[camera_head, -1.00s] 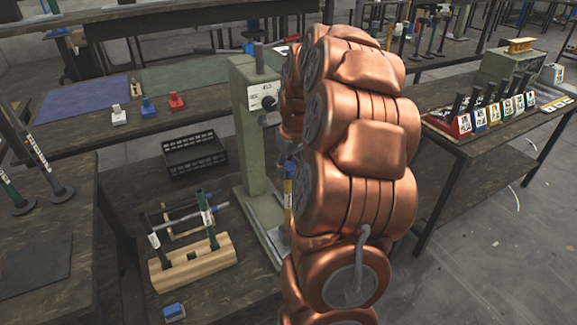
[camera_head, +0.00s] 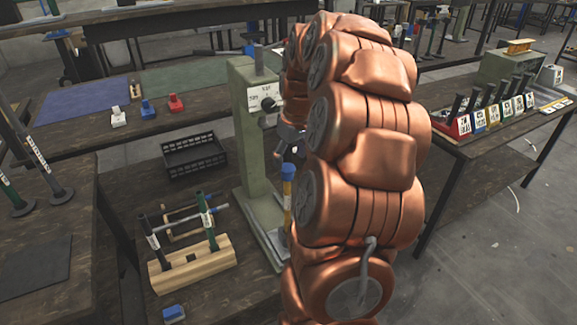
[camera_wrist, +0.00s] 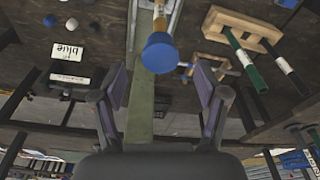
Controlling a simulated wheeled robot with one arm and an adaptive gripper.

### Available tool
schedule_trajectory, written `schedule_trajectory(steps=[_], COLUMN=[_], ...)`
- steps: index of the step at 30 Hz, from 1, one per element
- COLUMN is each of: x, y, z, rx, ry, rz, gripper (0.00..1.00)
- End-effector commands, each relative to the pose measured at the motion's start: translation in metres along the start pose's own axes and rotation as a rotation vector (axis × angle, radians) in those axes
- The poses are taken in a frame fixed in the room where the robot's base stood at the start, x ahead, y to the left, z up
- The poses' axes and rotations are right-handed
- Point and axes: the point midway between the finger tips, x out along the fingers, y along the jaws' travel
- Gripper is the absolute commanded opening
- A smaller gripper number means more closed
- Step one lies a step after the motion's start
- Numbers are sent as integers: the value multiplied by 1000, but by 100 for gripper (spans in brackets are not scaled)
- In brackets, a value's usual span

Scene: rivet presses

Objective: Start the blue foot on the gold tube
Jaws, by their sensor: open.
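The gold tube (camera_head: 287,196) stands upright in the green press, with the blue foot (camera_head: 288,170) sitting on its top end. My gripper (camera_head: 290,152) is just above the foot, partly hidden by my copper arm. In the wrist view, the blue foot (camera_wrist: 160,54) is seen end-on, with a short length of the gold tube (camera_wrist: 160,18) behind it. My gripper (camera_wrist: 160,87) is open there, its two fingers spread wide and empty. The foot lies beyond the fingertips, apart from both. How far the foot is seated on the tube cannot be told.
The press column (camera_head: 248,130) stands close to the left of my arm. A wooden rack (camera_head: 195,265) with green and black tubes and a small blue piece (camera_head: 174,313) are at the front left. A black crate (camera_head: 194,154) sits behind. Bare bench lies between them.

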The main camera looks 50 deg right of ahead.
Motion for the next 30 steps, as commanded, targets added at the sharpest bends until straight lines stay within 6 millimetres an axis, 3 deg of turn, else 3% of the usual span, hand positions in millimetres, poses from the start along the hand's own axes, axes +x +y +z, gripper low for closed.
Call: schedule_trajectory(steps=[6, 12, 30], x=[-44, -65, -72], y=[0, 0, -1], z=[-1, -1, 0], rx=[-1, 0, 0], ry=[5, 3, 0], rz=[2, 1, -1], gripper=[74, 74, 74])
